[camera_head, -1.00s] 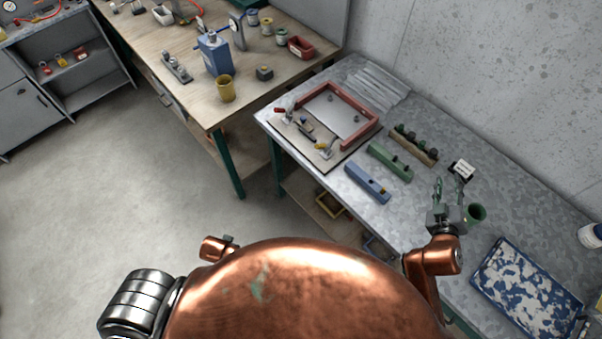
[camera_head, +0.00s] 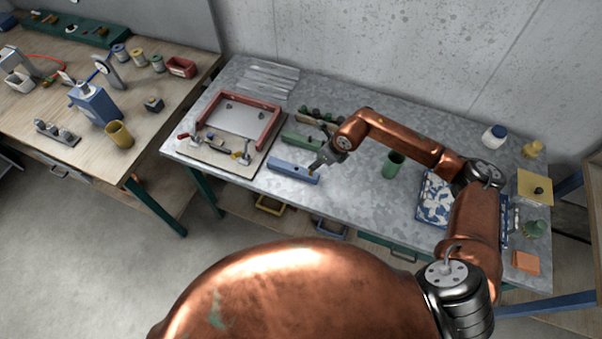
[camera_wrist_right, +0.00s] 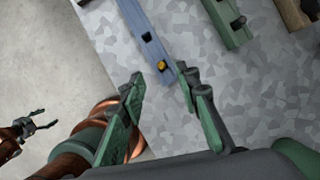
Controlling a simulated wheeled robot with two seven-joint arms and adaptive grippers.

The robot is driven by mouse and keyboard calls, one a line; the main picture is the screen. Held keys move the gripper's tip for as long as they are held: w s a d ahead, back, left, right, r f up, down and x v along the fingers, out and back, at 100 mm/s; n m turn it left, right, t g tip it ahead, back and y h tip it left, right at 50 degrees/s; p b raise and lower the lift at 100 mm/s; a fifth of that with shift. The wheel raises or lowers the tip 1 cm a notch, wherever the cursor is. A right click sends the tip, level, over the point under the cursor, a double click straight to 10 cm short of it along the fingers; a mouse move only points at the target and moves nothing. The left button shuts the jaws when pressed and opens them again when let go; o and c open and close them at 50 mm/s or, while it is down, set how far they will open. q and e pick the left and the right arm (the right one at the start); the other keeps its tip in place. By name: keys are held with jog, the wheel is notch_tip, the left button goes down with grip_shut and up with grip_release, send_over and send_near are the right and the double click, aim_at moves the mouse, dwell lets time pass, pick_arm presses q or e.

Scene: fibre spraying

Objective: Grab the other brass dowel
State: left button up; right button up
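The brass dowel (camera_wrist_right: 161,65) shows as a small brass end in a hole of the blue block (camera_wrist_right: 143,33). Another hole in that block looks dark and empty. In the head view the blue block (camera_head: 290,172) lies near the table's front edge. My right gripper (camera_wrist_right: 160,76) is open, its fingertips on either side of the dowel's end in the picture; I cannot tell how far above it. It also shows in the head view (camera_head: 318,164), over the block's right end. My left gripper (camera_wrist_right: 45,121) is open and empty at the left of the wrist view.
A green block (camera_head: 302,139) and a brown block with dark knobs (camera_head: 316,118) lie behind the blue one. A fixture with a red frame (camera_head: 272,122) stands left. A green cup (camera_head: 393,164) and a blue-white tray (camera_head: 434,201) are right.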

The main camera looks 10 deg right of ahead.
aim_at(310, 173)
jog(key=p+x, duration=0.1)
jog(key=x, duration=0.2)
jog(key=p+x, duration=0.1)
jog(key=x, duration=0.3)
jog(key=shift+s+d+f+p, duration=0.1)
jog(key=shift+s+d+p, duration=0.1)
jog(key=shift+d+p, duration=0.1)
jog(key=shift+w+a+f, duration=0.1)
jog(key=shift+f, duration=0.2)
jog(key=shift+c, duration=0.2)
grip_shut()
